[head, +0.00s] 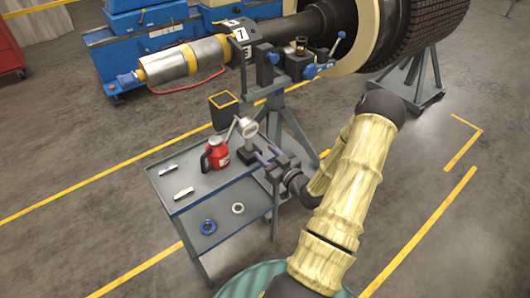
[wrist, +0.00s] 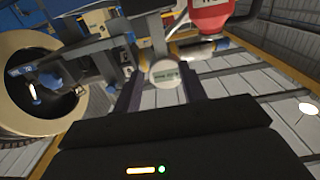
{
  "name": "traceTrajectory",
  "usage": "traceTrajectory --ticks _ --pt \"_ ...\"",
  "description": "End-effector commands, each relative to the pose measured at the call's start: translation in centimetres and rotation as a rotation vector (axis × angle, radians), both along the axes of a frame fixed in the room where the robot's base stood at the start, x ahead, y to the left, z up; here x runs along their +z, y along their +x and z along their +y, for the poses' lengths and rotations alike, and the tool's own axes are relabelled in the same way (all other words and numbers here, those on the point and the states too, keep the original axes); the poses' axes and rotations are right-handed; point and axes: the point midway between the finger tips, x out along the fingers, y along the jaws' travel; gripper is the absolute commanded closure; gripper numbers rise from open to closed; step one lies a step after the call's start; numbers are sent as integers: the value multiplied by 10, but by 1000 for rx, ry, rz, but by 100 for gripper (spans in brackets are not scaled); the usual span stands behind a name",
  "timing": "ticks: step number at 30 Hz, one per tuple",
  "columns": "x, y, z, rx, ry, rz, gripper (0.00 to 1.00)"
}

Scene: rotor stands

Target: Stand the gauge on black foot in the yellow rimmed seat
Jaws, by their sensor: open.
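The gauge (head: 248,127) has a pale round head on a stem and a black foot (head: 249,155). It stands upright on the grey cart's top, right of a red can. In the wrist view the gauge's dial (wrist: 165,74) appears between my two fingers. My gripper (head: 268,154) is open, its purple-tipped fingers close to the right side of the gauge. In the wrist view my gripper (wrist: 160,92) holds nothing; I cannot tell whether a finger touches the gauge. The yellow rimmed seat (head: 223,99) is a dark square at the cart's back edge, with nothing visible in it.
The red can (head: 214,155) stands close left of the gauge. Two small pale pieces (head: 176,182) lie on the cart top (head: 163,177). A blue ring (head: 208,226) and a pale ring (head: 238,208) lie lower down. A rotor stand (head: 285,115) rises behind.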

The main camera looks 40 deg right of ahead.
Motion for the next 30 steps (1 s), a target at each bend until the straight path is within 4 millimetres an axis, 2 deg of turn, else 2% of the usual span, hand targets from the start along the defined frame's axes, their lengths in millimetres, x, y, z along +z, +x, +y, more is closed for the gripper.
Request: traceTrajectory --ticks 10,14,17,23,26,30 --pt "0 0 0 0 0 0 58" --pt "-1 5 5 16 -11 34 58" --pt "-4 14 20 52 -38 125 58" --pt "-10 30 62 121 -129 436 58" --pt "-7 28 82 124 -169 591 58" --pt "6 17 108 99 -206 779 58"
